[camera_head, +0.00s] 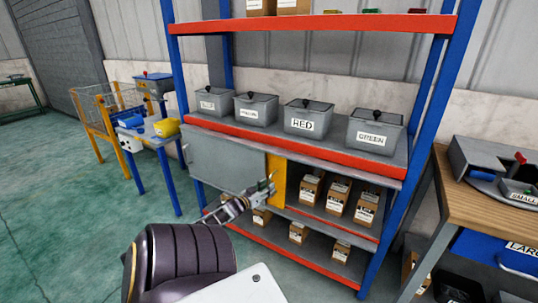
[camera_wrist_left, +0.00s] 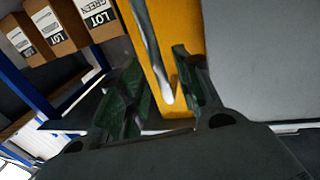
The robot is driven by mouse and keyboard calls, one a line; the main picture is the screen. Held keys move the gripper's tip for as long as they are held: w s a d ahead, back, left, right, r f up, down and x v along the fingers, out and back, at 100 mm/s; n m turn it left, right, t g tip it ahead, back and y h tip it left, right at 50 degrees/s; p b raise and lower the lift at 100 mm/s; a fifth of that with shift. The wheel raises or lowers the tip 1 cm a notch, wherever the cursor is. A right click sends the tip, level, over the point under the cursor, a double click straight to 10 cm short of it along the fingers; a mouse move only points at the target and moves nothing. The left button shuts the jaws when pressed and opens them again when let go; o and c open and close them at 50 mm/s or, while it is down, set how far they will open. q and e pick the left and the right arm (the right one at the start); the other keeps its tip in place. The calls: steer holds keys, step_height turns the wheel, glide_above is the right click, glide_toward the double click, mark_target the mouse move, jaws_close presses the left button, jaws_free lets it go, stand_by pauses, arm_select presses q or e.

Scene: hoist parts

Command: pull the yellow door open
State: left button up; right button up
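The yellow door (camera_head: 278,180) shows as a narrow upright yellow panel on the middle level of the rack, at the right end of a grey panel (camera_head: 225,160). In the left wrist view the yellow panel (camera_wrist_left: 185,25) fills the top centre, with a slim grey bar handle (camera_wrist_left: 148,40) in front of it. My left gripper (camera_head: 265,188) is at the yellow panel. Its dark green fingers (camera_wrist_left: 160,75) stand apart, with the lower end of the handle between them; I cannot tell whether either finger touches it. My right gripper is not in view.
Labelled cartons (camera_head: 338,195) stand in the open shelf right of the yellow panel. Grey bins (camera_head: 309,118) line the shelf above. A wooden workbench (camera_head: 480,205) stands right, a blue table (camera_head: 150,135) left. The green floor at left is clear.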

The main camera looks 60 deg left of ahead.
arm_select(q)
steer(key=v, duration=0.9)
steer(key=shift+s, duration=0.25)
steer(key=shift+d, duration=0.15)
stand_by(0.6)
